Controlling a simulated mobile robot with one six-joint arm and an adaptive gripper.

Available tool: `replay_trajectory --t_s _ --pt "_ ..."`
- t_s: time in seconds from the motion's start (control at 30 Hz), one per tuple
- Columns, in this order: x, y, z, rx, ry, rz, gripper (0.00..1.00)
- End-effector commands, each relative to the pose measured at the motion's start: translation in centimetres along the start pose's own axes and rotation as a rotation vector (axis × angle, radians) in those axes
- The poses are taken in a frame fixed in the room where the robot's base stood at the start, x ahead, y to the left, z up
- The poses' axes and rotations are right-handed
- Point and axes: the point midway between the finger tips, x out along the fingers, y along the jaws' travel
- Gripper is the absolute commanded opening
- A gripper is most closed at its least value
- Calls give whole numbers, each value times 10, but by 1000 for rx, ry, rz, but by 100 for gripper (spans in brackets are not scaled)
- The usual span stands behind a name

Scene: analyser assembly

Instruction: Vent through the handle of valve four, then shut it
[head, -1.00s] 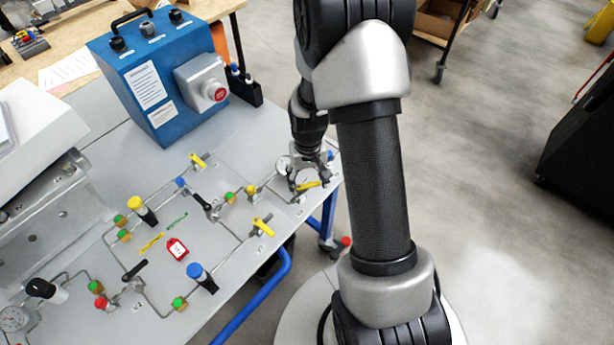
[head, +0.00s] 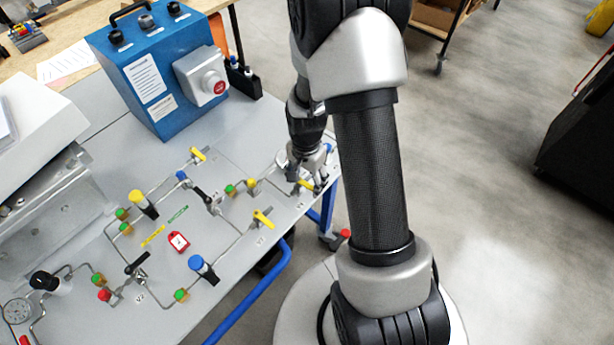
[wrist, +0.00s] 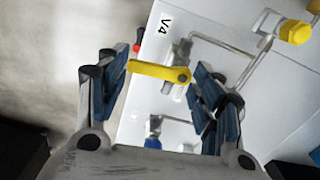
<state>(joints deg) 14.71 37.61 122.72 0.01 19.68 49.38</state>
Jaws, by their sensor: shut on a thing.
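The yellow lever handle (wrist: 160,72) of valve four sits beside the "V4" label (wrist: 165,23) in the wrist view. The valve body (wrist: 180,55) is partly visible behind the handle.
A blue box (head: 150,100) with a red button stands behind. The panel's right edge is close to my gripper.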

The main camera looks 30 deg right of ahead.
Motion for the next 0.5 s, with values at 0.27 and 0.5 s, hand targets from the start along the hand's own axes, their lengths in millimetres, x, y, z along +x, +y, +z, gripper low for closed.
replay_trajectory --t_s 0.27,0.5 --pt "0 0 2 97 0 -1 37" --pt "0 0 3 121 0 -1 37"
